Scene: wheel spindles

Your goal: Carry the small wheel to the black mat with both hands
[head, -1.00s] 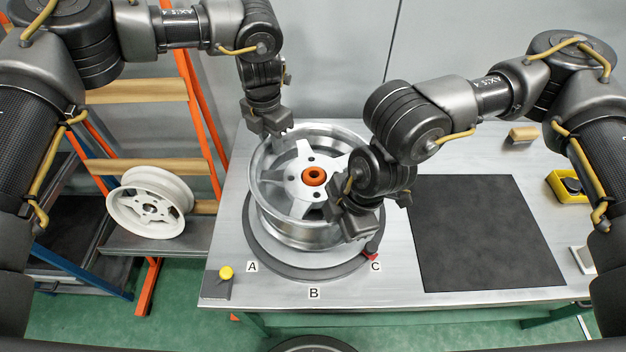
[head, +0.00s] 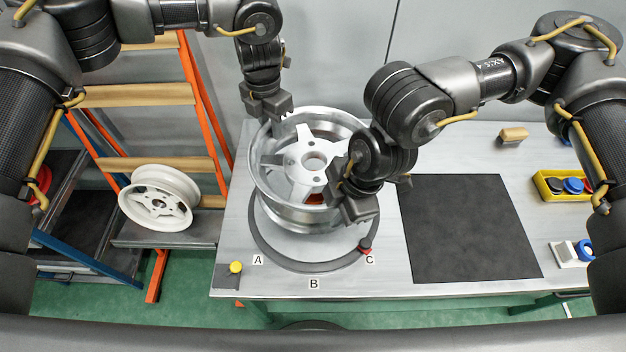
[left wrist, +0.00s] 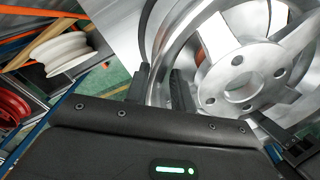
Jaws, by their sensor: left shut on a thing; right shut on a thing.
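The small wheel, a silver five-spoke wheel (head: 300,168), is held face up above the round grey base (head: 290,257) on the table. Part of the orange spindle (head: 315,199) shows below its hub, through the gap between spokes. My left gripper (head: 281,120) is shut on the rim at the far left; the left wrist view shows its fingers (left wrist: 160,88) on the rim of the wheel (left wrist: 245,75). My right gripper (head: 347,208) is shut on the near right rim, partly hiding it. The black mat (head: 468,228) lies flat and empty to the right.
A white wheel (head: 158,197) rests on the orange rack at left. A yellow button (head: 236,268) and a red-and-black knob (head: 365,246) stand at the table's front.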

